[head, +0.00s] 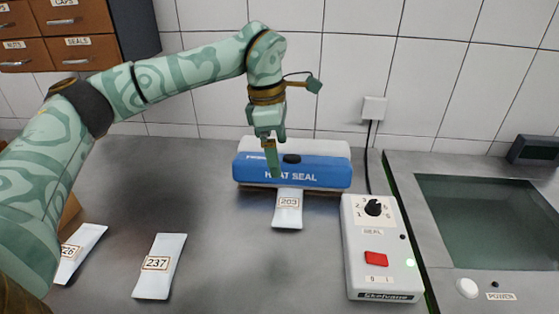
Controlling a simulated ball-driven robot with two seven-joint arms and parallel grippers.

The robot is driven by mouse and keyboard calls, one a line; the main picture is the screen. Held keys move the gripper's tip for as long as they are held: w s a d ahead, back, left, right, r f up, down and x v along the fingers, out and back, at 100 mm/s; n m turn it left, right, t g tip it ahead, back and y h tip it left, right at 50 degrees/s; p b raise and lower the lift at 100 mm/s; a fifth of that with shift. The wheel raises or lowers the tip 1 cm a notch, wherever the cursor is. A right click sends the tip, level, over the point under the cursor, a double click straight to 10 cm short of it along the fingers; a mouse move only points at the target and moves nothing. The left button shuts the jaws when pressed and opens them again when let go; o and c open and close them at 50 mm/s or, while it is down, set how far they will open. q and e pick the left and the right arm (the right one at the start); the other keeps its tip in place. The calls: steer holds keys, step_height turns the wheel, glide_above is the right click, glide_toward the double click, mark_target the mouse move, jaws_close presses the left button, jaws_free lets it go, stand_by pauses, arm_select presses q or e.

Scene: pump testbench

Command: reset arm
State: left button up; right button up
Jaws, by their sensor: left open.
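My left arm comes in from the left and reaches over the bench. Its left gripper (273,157) points down in front of the blue and white heat sealer (320,172), near the sealer's left half. I see nothing held in the gripper. A white pouch labelled 203 (288,217) lies at the sealer's front edge, just below and right of the gripper and apart from it. My right gripper is not in view.
Pouches labelled 237 (158,275) and 226 (75,252) lie at the left front. A control box (381,275) with dial and red switch stands right of the sealer. A sunken basin (490,220) is at the far right. The middle of the bench is clear.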

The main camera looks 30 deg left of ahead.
arm_select(q)
steer(key=shift+s+r, duration=0.1)
steer(key=shift+r, duration=0.3)
